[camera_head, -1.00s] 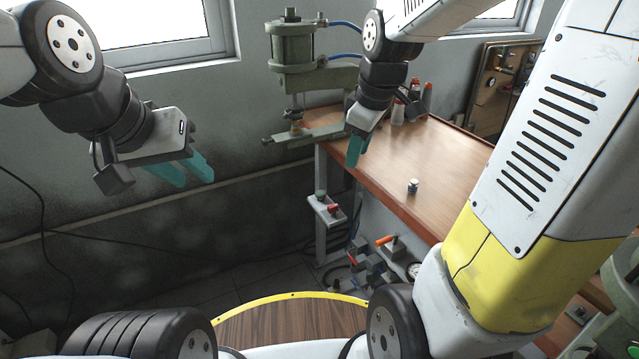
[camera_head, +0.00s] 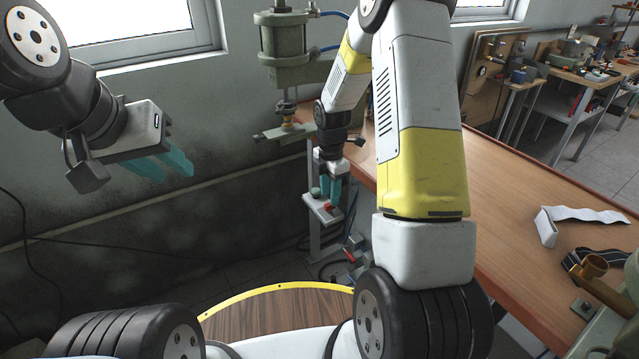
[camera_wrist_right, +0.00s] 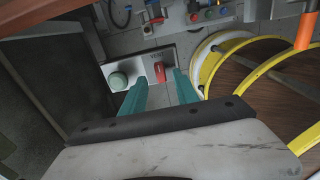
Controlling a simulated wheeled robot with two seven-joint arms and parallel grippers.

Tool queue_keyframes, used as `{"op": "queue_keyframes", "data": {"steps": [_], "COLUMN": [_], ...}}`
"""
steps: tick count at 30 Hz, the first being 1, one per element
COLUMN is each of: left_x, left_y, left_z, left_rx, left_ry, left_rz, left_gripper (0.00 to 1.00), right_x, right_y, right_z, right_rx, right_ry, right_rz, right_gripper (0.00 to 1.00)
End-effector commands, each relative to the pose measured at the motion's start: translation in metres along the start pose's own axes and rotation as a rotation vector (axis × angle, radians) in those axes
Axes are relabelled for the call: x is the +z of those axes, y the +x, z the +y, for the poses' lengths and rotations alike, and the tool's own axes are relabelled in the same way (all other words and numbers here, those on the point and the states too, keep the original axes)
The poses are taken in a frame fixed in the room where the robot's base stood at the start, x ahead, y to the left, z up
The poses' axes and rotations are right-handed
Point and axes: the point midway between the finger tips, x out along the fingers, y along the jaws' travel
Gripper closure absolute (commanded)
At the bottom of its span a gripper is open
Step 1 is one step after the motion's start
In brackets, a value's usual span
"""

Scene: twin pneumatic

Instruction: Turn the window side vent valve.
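The window side vent valve, a small red knob (camera_head: 330,208), sits on a light panel (camera_head: 322,217) mounted on a post below the press. In the right wrist view the red knob (camera_wrist_right: 160,72) is beside the word VENT, with a round green button (camera_wrist_right: 118,80) to its left. My right gripper (camera_head: 333,186) is just above the panel. In the right wrist view its teal fingers (camera_wrist_right: 157,88) are apart, with the knob showing between their tips; contact cannot be told. My left gripper (camera_head: 163,167) is open and empty in front of the wall.
A green pneumatic press (camera_head: 286,45) stands above the panel by the window. The wooden bench (camera_head: 500,190) extends right, partly hidden by my right arm. A white strap (camera_head: 548,228) lies on it. An orange handle (camera_wrist_right: 305,30) shows in the right wrist view.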

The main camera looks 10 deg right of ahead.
Motion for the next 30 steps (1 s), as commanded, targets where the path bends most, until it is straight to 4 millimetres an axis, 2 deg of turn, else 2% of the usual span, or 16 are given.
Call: {"op": "queue_keyframes", "data": {"steps": [3, 6, 16, 17, 22, 30], "left_x": [0.000, 0.000, 0.000, 0.000, 0.000, 0.000], "left_y": [0.000, 0.000, 0.000, 0.000, 0.000, 0.000], "left_z": [0.000, 0.000, 0.000, 0.000, 0.000, 0.000], "left_rx": [0.000, 0.000, 0.000, 0.000, 0.000, 0.000], "left_ry": [0.000, 0.000, 0.000, 0.000, 0.000, 0.000], "left_rz": [0.000, 0.000, 0.000, 0.000, 0.000, 0.000], "left_gripper": [0.66, 0.66, 0.66, 0.66, 0.66, 0.66], "right_x": [0.000, 0.000, 0.000, 0.000, 0.000, 0.000], "right_y": [0.018, 0.025, 0.030, 0.030, 0.030, 0.030], "right_z": [-0.001, 0.000, 0.000, 0.000, 0.000, 0.000], "right_rx": [-0.003, -0.001, 0.000, 0.000, 0.000, 0.000], "right_ry": [0.000, 0.000, 0.001, 0.001, 0.001, 0.006], "right_rz": [0.000, 0.000, 0.000, 0.000, 0.000, 0.000], "right_gripper": [0.64, 0.64, 0.64, 0.68, 1.00, 1.00]}}
